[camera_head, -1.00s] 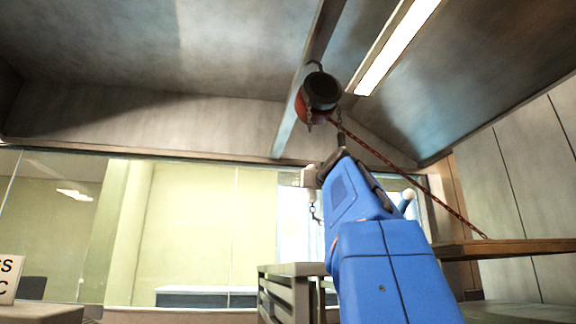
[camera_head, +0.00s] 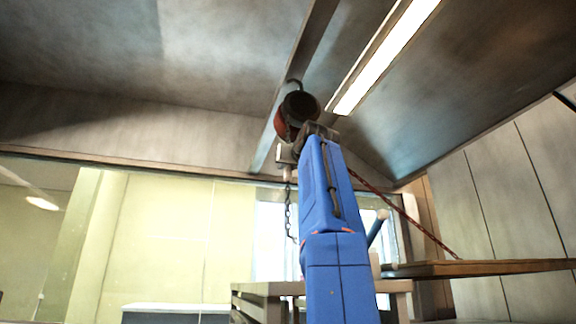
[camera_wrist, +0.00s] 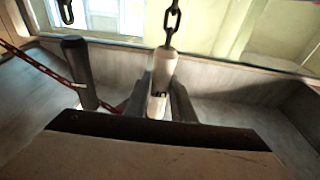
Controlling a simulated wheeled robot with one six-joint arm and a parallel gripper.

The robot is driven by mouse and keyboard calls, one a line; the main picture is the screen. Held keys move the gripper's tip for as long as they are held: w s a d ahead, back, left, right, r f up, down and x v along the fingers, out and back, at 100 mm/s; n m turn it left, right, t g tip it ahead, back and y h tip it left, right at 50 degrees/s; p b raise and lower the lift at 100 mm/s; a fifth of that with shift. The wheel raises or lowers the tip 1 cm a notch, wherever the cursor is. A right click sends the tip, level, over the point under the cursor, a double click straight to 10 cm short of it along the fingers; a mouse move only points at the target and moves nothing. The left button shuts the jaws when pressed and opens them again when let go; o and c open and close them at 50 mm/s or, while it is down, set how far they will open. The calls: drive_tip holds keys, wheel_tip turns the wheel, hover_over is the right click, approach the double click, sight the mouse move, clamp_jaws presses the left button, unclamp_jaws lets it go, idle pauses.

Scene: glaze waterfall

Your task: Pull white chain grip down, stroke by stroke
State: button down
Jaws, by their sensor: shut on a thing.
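The white chain grip (camera_wrist: 163,72) is between my gripper's two fingers (camera_wrist: 162,100) in the wrist view. They are shut on it, and a dark chain (camera_wrist: 173,18) runs from its end towards the top of that picture. In the head view my gripper (camera_head: 288,155) is just below the red and black hoist (camera_head: 297,114), partly hidden by my blue arm. A small pale part of the white grip (camera_head: 287,174) shows there, with a dark chain (camera_head: 289,212) hanging below. A dark grip (camera_wrist: 79,72) stands apart to the left in the wrist view.
A red chain or rope (camera_head: 405,214) slants from near the hoist to a brown shelf (camera_head: 480,268) at right. A ceiling beam (camera_head: 312,45) and light (camera_head: 385,55) are overhead. A pale slatted rack (camera_head: 262,298) stands low behind my arm. Open air lies to the left.

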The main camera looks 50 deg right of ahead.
drive_tip(key=shift+r, duration=0.15)
wheel_tip(320, 180, down, 17)
idle(1.9)
drive_tip(key=shift+d, duration=0.1)
wheel_tip(320, 180, up, 17)
drive_tip(key=shift+f, duration=0.1)
idle(0.8)
